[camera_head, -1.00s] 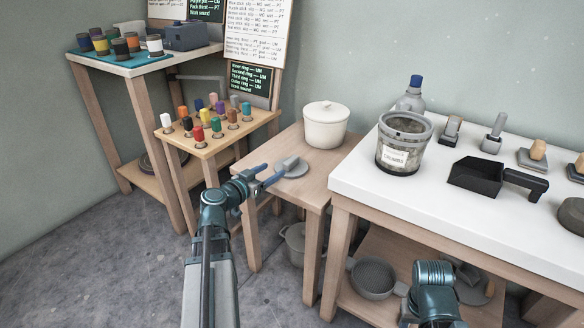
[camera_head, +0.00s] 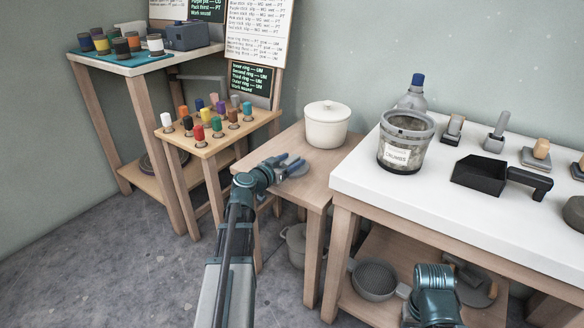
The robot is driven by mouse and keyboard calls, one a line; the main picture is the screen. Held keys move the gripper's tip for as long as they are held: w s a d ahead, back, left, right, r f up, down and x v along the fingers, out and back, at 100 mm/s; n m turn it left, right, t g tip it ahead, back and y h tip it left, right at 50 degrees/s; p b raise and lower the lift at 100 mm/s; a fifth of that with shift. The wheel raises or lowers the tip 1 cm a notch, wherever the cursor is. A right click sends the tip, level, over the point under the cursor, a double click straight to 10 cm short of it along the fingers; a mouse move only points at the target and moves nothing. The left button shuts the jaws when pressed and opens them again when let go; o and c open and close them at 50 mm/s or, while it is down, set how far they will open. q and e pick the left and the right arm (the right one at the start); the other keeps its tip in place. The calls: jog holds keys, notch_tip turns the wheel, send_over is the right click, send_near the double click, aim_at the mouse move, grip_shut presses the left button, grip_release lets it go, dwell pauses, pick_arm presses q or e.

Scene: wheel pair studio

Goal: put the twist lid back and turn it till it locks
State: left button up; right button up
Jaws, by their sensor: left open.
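The twist lid (camera_head: 299,172) is a grey disc with a raised bar grip. It lies on the small wooden table, partly hidden by my left gripper. My left gripper (camera_head: 290,163) is open, with its blue fingers at the lid's bar; I cannot tell if they touch it. A grey tub labelled CRUMBS (camera_head: 397,155) stands uncovered near the left end of the white-topped bench. My right arm shows at the bottom right, but its gripper is not in view.
A cream lidded pot (camera_head: 326,128) stands on the small wooden table (camera_head: 320,185) behind the lid. A bottle with a blue cap (camera_head: 416,92) is behind the tub. A black dustpan (camera_head: 478,175) lies to its right. A rack of coloured pegs (camera_head: 205,148) stands left.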

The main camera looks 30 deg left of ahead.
pick_arm(q)
jog(key=shift+w+f, duration=0.1)
jog(key=shift+w, duration=0.35)
grip_shut()
